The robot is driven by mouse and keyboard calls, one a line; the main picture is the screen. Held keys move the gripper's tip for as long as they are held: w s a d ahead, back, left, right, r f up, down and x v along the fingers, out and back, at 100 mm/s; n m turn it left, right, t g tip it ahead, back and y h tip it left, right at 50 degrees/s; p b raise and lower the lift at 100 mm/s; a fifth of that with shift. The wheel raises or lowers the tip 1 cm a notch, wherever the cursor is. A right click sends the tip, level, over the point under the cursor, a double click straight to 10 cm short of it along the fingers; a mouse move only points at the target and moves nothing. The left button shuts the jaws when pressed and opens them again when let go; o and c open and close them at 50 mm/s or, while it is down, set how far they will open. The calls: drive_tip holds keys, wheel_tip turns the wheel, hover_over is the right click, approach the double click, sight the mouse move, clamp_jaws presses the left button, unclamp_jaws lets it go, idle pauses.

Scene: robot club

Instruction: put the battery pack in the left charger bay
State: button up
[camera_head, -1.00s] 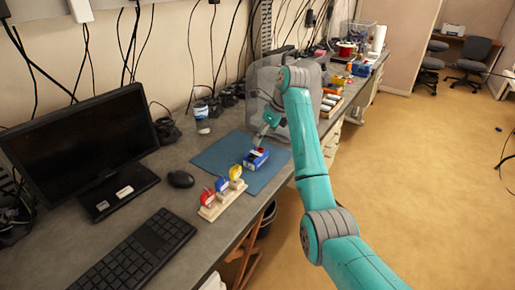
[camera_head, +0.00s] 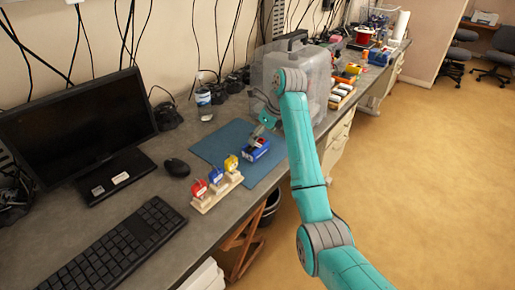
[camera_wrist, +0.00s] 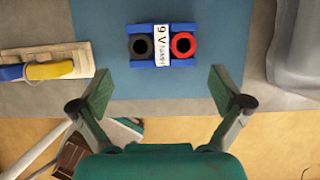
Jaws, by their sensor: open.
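A blue block (camera_head: 255,151) lies on the blue mat (camera_head: 215,147); it also shows in the wrist view (camera_wrist: 135,62), with a black ring, a red ring and a white label reading 9 V. I cannot tell whether it is the battery pack or part of a charger. My gripper (camera_head: 264,125) is close above the block in the head view. In the wrist view my gripper (camera_wrist: 159,82) is open with nothing between its fingers, and the block lies beyond the fingertips. No charger with left and right bays can be made out clearly.
A wooden rack (camera_head: 207,204) with red, blue and yellow pieces stands left of the block. A translucent case (camera_head: 264,68) stands behind my arm. A tray (camera_head: 343,99) of light cylinders is to its right. A keyboard (camera_head: 128,243) and mouse (camera_head: 176,167) are at left.

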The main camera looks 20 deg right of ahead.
sight(257, 144)
drive_tip(key=shift+x, duration=3.85)
drive_tip(key=shift+w+r, duration=0.15)
drive_tip(key=c, duration=1.2)
